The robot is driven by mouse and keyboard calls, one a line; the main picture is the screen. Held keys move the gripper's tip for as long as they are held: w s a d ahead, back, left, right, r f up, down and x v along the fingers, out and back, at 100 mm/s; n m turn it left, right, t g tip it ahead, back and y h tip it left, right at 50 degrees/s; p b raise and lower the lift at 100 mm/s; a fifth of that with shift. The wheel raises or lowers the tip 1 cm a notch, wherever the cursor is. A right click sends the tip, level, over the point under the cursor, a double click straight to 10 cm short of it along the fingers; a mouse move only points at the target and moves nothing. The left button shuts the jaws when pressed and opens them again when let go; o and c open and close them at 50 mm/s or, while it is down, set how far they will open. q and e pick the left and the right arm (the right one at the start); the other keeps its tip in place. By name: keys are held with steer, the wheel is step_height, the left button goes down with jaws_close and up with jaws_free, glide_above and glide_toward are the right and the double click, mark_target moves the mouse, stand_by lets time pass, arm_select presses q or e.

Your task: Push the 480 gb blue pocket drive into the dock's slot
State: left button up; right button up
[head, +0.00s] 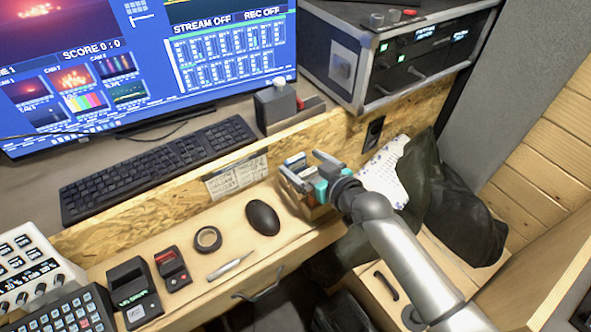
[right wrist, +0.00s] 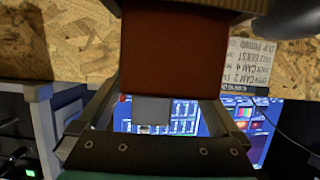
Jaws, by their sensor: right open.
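My right gripper (head: 312,168) is open over a small wooden box (head: 308,205) of upright items at the right end of the wooden ledge. A dark red-brown block (right wrist: 167,45) stands between its fingers in the right wrist view; I cannot tell if they touch it. I cannot tell which is the dock. My left gripper is not in view.
A black mouse (head: 263,218), tape roll (head: 208,239) and pen (head: 230,267) lie on the ledge. A keyboard (head: 160,168), monitor (head: 150,60) and grey box (head: 275,107) stand behind. A rack case (head: 400,50) and dark bag (head: 450,205) are at right.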

mark_target(297, 159)
steer(key=shift+b+x, duration=0.35)
steer(key=shift+x, duration=1.4)
steer(key=shift+a+r, duration=0.1)
steer(key=shift+a, duration=0.05)
steer(key=shift+c, duration=0.2)
steer(key=c, duration=1.4)
steer(key=shift+r, duration=0.1)
